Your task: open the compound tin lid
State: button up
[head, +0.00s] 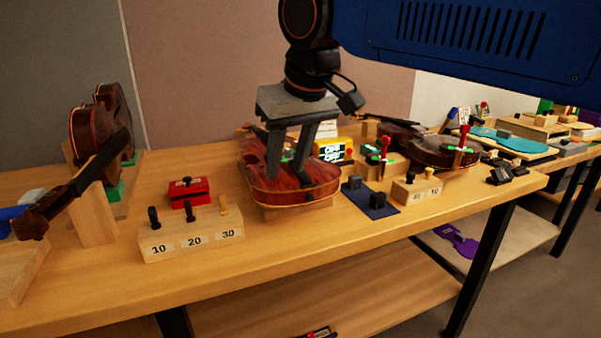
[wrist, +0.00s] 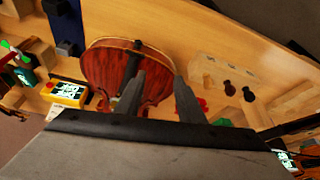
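A small red tin (head: 188,192) with a dark knob on its top stands on the bench behind the numbered block, and looks closed. I take it to be the compound tin. In the wrist view only a bit of red (wrist: 203,104) shows beside a finger; the rest is hidden. My gripper (head: 286,174) is to the right of the tin, over a reddish violin body (head: 290,190). Its two fingers point down, apart, with nothing between them. The wrist view also shows my gripper (wrist: 160,85) open above the violin (wrist: 112,68).
A wooden block marked 10, 20, 30 (head: 192,240) holds several pegs in front of the tin. A violin (head: 100,130) stands propped at left. A yellow display box (head: 333,150) and a dark blue mat (head: 370,202) lie to the right. The front bench strip is clear.

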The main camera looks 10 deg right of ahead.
jog(key=shift+s+d+f, duration=0.3)
jog(key=shift+d+f, duration=0.05)
jog(key=shift+d, duration=0.2)
jog(key=shift+s+d+f, duration=0.25)
jog(key=shift+d+f, duration=0.05)
jog(key=shift+d, duration=0.25)
